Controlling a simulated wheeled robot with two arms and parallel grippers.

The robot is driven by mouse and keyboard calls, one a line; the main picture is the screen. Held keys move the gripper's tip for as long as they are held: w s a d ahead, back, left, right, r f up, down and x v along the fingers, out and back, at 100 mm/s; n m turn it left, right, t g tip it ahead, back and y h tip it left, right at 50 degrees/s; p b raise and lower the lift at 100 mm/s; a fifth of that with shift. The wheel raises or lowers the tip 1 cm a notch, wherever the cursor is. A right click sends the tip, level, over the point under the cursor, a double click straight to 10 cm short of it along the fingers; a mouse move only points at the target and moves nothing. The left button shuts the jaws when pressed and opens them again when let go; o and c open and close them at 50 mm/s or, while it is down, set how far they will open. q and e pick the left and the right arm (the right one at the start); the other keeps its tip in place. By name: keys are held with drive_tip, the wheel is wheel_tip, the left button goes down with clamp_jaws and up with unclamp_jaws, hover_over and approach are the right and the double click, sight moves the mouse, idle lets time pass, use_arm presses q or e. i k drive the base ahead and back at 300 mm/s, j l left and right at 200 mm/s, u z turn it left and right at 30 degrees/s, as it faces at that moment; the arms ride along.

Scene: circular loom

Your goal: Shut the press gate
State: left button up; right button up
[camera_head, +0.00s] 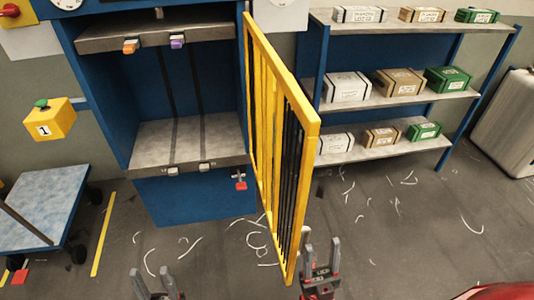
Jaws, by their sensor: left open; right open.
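The press gate (302,112) is a yellow barred frame, hinged at the right side of the blue press (190,200). It stands open, swung out toward me, so the press's front is uncovered. My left gripper (157,278) is at the bottom edge, left of the gate, open and empty. My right gripper (320,252) is open, low and just right of the gate's near lower end. I cannot tell whether it touches the gate. The rest of both arms is mostly out of view.
A shelf (470,95) with several boxes stands behind the gate on the right. A blue cart (45,195) is at the left, below a yellow button box (50,120). A grey case (508,120) is far right. White scraps lie on the floor.

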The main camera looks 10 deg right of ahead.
sight(262, 62)
drive_tip(key=i+l+u, duration=0.15)
drive_tip(key=l, duration=0.2)
drive_tip(key=i+l+u, duration=0.1)
drive_tip(key=l, duration=0.3)
drive_tip(key=i+l+u, duration=0.15)
drive_tip(key=l, duration=0.25)
drive_tip(key=i+l+u, duration=0.15)
drive_tip(key=l, duration=0.25)
drive_tip(key=i, duration=0.1)
drive_tip(key=k+l+u, duration=0.1)
drive_tip(key=k+l, duration=0.3)
drive_tip(key=k, duration=0.2)
drive_tip(key=k+l, duration=0.4)
drive_tip(key=k, duration=0.15)
drive_tip(key=u, duration=0.05)
